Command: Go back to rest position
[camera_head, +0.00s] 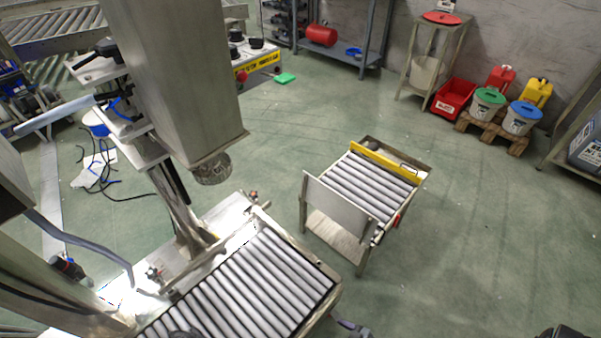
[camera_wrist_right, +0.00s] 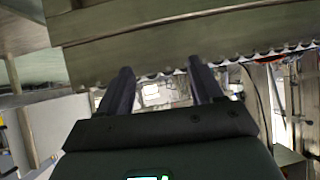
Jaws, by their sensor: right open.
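My right gripper (camera_wrist_right: 160,70) shows in the right wrist view with its two dark fingers spread apart. The gap between the fingers is empty. A pale metal beam or panel edge (camera_wrist_right: 180,35) lies across the view just beyond the fingertips; I cannot tell whether they touch it. In the head view I cannot make out either gripper clearly. Small dark parts show at the bottom edge, too cut off to identify. My left gripper is not recognisable in any view.
A roller conveyor (camera_head: 250,290) runs under a large grey machine column (camera_head: 175,80). A small roller cart (camera_head: 368,185) with a yellow bar stands beyond it. Red bin (camera_head: 453,97), buckets and shelves line the wall. Green floor at the right is free.

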